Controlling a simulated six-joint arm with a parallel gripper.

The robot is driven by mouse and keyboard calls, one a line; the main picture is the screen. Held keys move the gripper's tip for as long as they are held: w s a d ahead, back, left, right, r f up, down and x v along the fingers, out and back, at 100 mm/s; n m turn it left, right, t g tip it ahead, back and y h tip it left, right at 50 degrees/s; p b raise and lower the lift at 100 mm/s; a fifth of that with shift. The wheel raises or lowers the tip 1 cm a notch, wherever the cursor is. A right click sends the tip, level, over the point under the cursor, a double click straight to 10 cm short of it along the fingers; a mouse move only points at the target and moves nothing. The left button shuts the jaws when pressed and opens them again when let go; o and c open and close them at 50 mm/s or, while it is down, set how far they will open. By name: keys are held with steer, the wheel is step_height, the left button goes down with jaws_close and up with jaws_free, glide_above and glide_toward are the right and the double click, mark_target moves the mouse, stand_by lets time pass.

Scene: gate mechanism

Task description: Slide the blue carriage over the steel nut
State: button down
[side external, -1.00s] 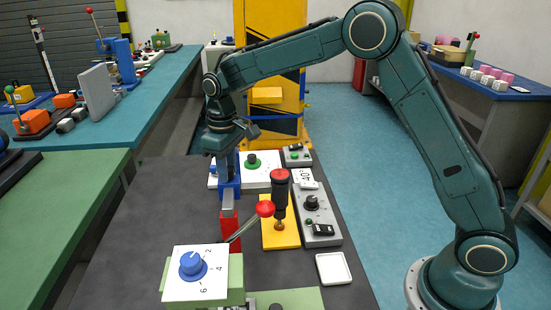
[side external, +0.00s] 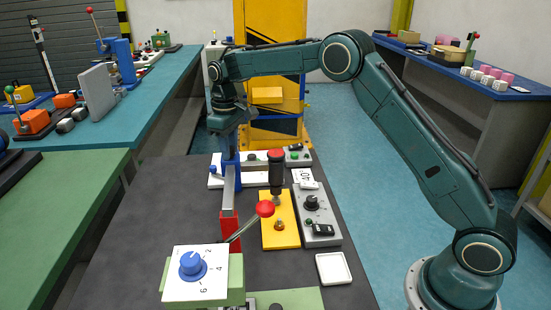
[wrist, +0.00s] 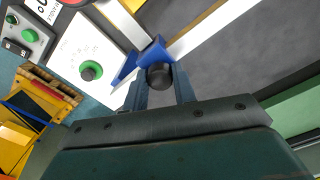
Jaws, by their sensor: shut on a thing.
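The blue carriage (side external: 230,180) sits on a straight grey rail (side external: 228,202). My gripper (side external: 230,142) is above it. In the wrist view my gripper's fingers (wrist: 160,88) are shut on the carriage's black round knob (wrist: 159,75), with blue parts of the carriage (wrist: 152,52) just beyond. A black upright cylinder with a red cap (side external: 276,172) stands right of the carriage, over the back part of a yellow plate (side external: 285,240). A small brass-coloured nut-like piece (side external: 279,224) shows on that plate, in front of the cylinder's tip. I cannot make out a clearly steel-coloured nut.
A red block (side external: 229,228) stands at the rail's near end, beside a lever with a red ball (side external: 265,208). A numbered blue dial (side external: 193,264) is in front. A grey control box (side external: 316,215) and white tray (side external: 333,267) lie right. The dark tabletop left is clear.

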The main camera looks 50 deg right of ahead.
steer(key=c, duration=1.1)
jaws_free()
steer(key=shift+r, duration=0.1)
step_height(320, 180, up, 14)
steer(key=shift+f, duration=0.2)
